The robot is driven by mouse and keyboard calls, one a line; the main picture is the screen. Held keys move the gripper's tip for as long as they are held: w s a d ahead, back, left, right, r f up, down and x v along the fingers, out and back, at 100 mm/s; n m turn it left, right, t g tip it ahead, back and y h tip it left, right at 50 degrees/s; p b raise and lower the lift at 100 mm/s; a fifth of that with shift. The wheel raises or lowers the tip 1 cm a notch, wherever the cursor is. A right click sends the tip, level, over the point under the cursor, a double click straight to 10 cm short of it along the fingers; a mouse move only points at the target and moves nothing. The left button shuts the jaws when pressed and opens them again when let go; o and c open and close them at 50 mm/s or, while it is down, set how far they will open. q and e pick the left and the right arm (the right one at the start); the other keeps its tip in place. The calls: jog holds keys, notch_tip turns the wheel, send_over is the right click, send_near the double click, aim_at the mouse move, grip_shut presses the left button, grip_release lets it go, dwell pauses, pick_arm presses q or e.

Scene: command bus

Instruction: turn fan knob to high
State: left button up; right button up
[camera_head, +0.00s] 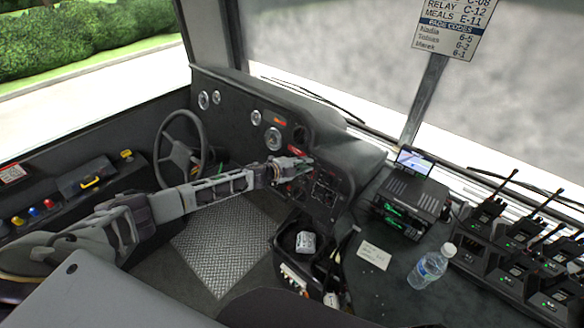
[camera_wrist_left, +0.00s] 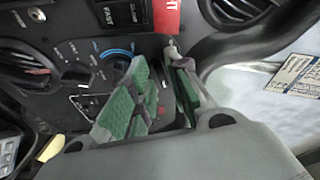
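The dark dash control panel shows in the left wrist view, with a round dial (camera_wrist_left: 117,62) marked by a blue arc and smaller controls with white markings (camera_wrist_left: 76,78) to its left. I cannot tell for certain which one is the fan knob, and its setting is not readable. My left gripper (camera_wrist_left: 162,85) is in front of this panel, its green-padded fingers apart and covering part of the dial and the panel below it. In the head view my left gripper (camera_head: 290,168) reaches the dash right of the steering wheel. My right gripper is not in view.
The steering wheel (camera_head: 181,150) stands left of my forearm. Round air vents (camera_wrist_left: 240,8) and a red label (camera_wrist_left: 166,15) are close to the gripper. A radio (camera_head: 412,200), a water bottle (camera_head: 430,266) and charging handsets (camera_head: 520,240) occupy the right console.

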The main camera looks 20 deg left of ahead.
pick_arm(q)
jog(key=v, duration=1.1)
jog(key=shift+s+a, duration=0.15)
jog(key=shift+s, duration=0.15)
dwell(0.8)
